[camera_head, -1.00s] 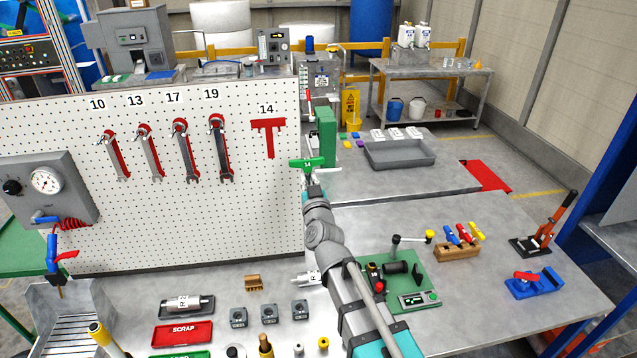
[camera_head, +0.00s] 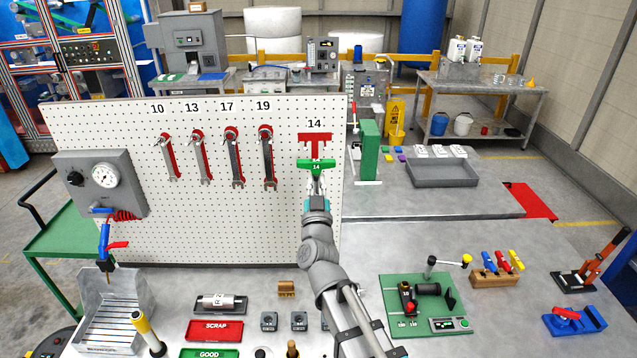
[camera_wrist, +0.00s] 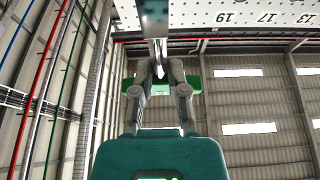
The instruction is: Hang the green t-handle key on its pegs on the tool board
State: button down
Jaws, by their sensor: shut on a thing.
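The green t-handle key (camera_head: 316,166), marked 14, is held in front of the tool board (camera_head: 205,225), with its crossbar about level in the head view. My gripper (camera_head: 316,186) is shut on it. The red T-shaped outline (camera_head: 315,139) under the label 14 shows just above and behind the key, whose crossbar covers part of the outline's stem. I cannot tell the gap between key and board. In the wrist view, the green crossbar (camera_wrist: 131,88) shows between and beside the gripper fingers (camera_wrist: 160,75). The pegs at 14 are not clearly visible.
Several wrenches (camera_head: 267,160) hang on the board left of the 14 place. A grey gauge box (camera_head: 98,182) is at the board's left. A green upright block (camera_head: 370,150) stands just right of the board's edge. The bench below holds trays and small parts.

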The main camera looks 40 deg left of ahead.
jog(key=shift+w+a, duration=0.15)
jog(key=shift+w, duration=0.05)
jog(key=shift+w+a+f, duration=0.1)
jog(key=shift+w+a, duration=1.4)
jog(key=shift+w, duration=0.6)
jog(key=shift+w+a+f, duration=0.1)
jog(key=shift+w+a, duration=1.45)
jog(key=shift+w, duration=0.55)
jog(key=shift+w+a, duration=1.5)
jog(key=shift+w, duration=0.6)
jog(key=shift+f+b, duration=0.65)
jog(key=shift+b, duration=0.2)
jog(key=c, duration=0.6)
grip_release()
